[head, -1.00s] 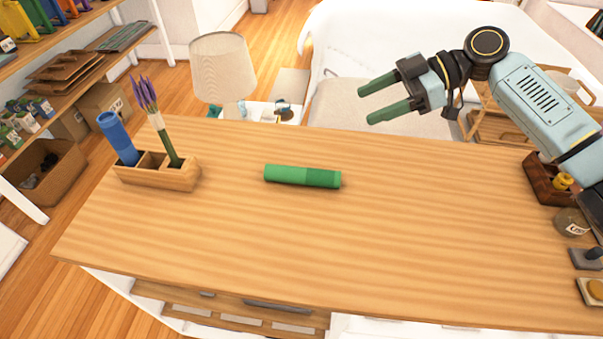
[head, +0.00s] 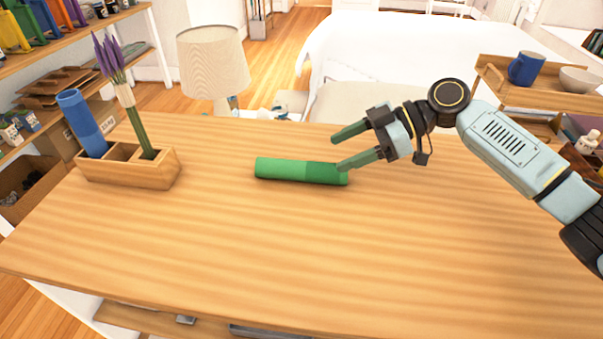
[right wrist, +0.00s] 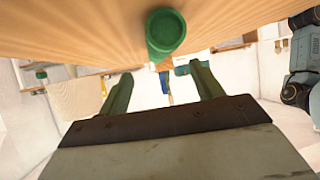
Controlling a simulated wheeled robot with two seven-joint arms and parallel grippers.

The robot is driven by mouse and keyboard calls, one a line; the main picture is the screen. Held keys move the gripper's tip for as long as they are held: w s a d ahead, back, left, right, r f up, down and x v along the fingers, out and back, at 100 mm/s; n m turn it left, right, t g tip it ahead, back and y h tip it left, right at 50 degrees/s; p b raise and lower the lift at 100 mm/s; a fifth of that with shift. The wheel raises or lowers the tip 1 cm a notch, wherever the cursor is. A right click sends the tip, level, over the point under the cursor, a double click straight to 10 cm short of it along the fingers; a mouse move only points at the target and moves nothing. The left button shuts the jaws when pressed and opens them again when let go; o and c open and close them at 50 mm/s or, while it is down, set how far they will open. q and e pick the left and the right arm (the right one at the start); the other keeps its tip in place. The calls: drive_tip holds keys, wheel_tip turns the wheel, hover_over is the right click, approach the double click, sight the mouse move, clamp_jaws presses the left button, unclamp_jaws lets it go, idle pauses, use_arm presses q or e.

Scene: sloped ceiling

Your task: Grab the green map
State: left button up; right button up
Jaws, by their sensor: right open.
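The green map (head: 290,170) is a rolled green tube lying on its side on the wooden table, left of my right gripper. It also shows end-on in the right wrist view (right wrist: 165,32), above and between the fingers in the picture. My right gripper (head: 336,151) is open and empty, its fingers pointing left at the map's right end. In the head view one fingertip overlaps that end; I cannot tell whether they touch. My left gripper is not in view.
A wooden holder (head: 105,173) with a blue rolled tube (head: 82,124) and purple flowers (head: 108,57) stands at the table's left. A lamp (head: 213,68) is behind the table. The table's (head: 300,250) front and middle are clear.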

sight(311, 163)
drive_tip(key=x, duration=0.3)
drive_tip(key=shift+a, duration=0.3)
drive_tip(key=shift+b+x, duration=0.5)
drive_tip(key=shift+x, duration=1.85)
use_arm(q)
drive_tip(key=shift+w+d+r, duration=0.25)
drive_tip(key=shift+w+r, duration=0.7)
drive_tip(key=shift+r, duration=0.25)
use_arm(e)
drive_tip(key=shift+r, duration=0.1)
drive_tip(key=c, duration=1.1)
